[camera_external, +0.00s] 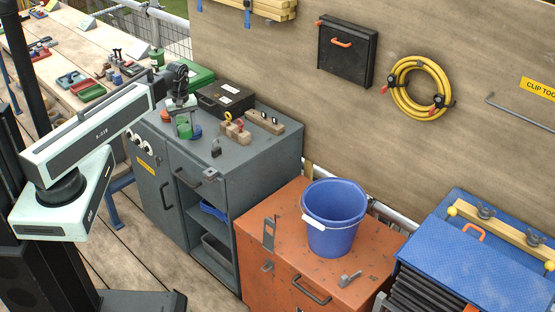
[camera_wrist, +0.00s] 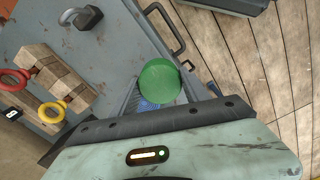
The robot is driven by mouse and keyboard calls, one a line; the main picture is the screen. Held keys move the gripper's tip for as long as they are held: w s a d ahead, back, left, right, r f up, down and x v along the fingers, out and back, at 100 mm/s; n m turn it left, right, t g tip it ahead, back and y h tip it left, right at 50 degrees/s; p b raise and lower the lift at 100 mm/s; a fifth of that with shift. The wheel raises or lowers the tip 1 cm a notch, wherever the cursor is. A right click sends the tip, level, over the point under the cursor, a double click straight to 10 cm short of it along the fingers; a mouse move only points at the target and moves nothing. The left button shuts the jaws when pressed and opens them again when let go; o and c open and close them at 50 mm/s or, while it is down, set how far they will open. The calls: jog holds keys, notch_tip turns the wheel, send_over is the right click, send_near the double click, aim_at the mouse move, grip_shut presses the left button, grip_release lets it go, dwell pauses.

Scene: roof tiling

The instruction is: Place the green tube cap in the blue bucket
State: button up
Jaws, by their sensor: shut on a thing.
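The green tube cap (camera_wrist: 160,80) is round and sits between the two fingers of my gripper (camera_wrist: 162,90) in the wrist view. My gripper (camera_external: 185,126) is shut on it, above the front part of the grey cabinet top; the cap (camera_external: 184,131) shows small and partly hidden in the external view. The blue bucket (camera_external: 333,226) stands upright on the orange cabinet to the right, well apart from my gripper. It has a white handle grip at its front left. The bucket is not in the wrist view.
The grey cabinet (camera_external: 262,165) holds wooden blocks with coloured rings (camera_external: 236,130), a padlock (camera_external: 216,148), a black case (camera_external: 226,99) and a blue piece (camera_external: 196,131) by my gripper. The orange cabinet (camera_external: 265,222) has a metal bracket (camera_external: 349,279) near the bucket.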

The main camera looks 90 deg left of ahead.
jog(key=shift+s+d+r, duration=0.1)
jog(key=shift+s+d, duration=0.4)
jog(key=shift+d, duration=0.2)
jog(key=shift+w, duration=0.1)
